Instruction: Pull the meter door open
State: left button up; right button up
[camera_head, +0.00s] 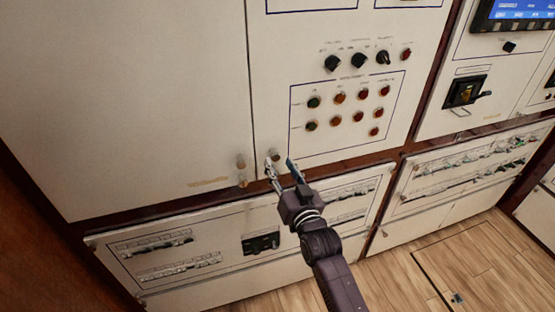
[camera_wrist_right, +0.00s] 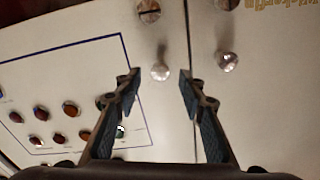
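The white panel door (camera_head: 275,100) carries black rotary switches and red, orange and green lamps. A small round knob (camera_head: 274,155) sits at its lower left corner; it also shows in the right wrist view (camera_wrist_right: 160,71), with a second knob (camera_wrist_right: 149,10) on the same side of the seam. No label marks this as the meter door. My right gripper (camera_head: 281,168) is open at that corner. In the wrist view its fingers (camera_wrist_right: 158,86) are spread on both sides of the knob, with nothing gripped; the depth gap is unclear. The door looks closed. My left gripper is out of view.
A large plain white door (camera_head: 150,90) lies left of the seam, with its own two knobs (camera_head: 241,162) close to my right gripper. Lower breaker panels (camera_head: 215,245) run beneath. A cabinet with a blue screen (camera_head: 515,12) stands right. Wooden floor (camera_head: 480,255) is open at lower right.

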jog(key=shift+x, duration=1.2)
grip_shut()
